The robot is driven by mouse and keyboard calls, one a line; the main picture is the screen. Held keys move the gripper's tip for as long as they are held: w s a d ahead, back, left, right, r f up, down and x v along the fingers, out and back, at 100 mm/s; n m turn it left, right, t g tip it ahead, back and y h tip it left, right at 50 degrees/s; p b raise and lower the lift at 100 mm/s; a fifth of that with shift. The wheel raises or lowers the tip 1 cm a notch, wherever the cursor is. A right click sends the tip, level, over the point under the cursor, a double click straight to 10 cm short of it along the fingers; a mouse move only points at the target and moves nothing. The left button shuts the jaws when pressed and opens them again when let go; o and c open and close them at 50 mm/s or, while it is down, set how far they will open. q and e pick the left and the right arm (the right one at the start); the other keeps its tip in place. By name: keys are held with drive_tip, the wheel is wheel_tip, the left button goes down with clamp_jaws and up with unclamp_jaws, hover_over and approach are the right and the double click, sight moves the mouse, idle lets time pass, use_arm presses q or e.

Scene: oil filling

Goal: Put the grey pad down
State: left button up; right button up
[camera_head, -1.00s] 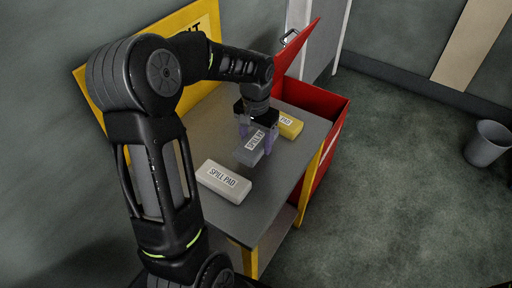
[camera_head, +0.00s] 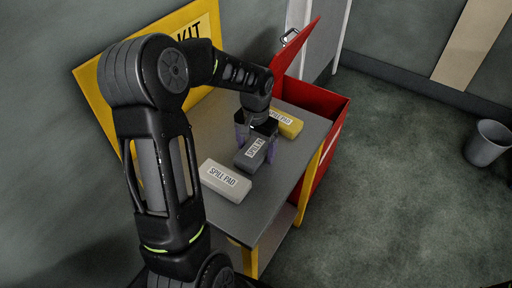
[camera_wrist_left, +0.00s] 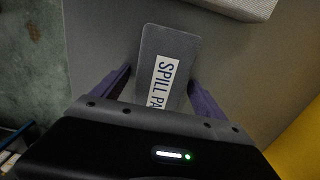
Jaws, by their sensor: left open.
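The grey pad (camera_head: 250,158), a dark grey block labelled SPILL PAD, lies on the grey tabletop (camera_head: 273,196) between the pale pad and the yellow pad. It also shows in the left wrist view (camera_wrist_left: 168,40), label up. My left gripper (camera_head: 256,146) is over its rear end. In the left wrist view, the open purple fingers (camera_wrist_left: 160,76) stand at both sides of the pad, with at most narrow gaps; contact is hard to judge. The gripper body hides the pad's near end there. My right gripper is in neither view.
A pale SPILL PAD (camera_head: 225,181) lies in front left, and a yellow pad (camera_head: 286,124) behind right. A red bin (camera_head: 328,118) with its lid raised adjoins the table's right side. A yellow board (camera_head: 202,26) stands at the rear left. Bare tabletop lies front right.

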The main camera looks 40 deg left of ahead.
sight(256, 147)
use_arm(q)
wheel_tip(256, 147, up, 12)
drive_tip(key=shift+r, duration=0.2)
idle(0.4)
idle(0.9)
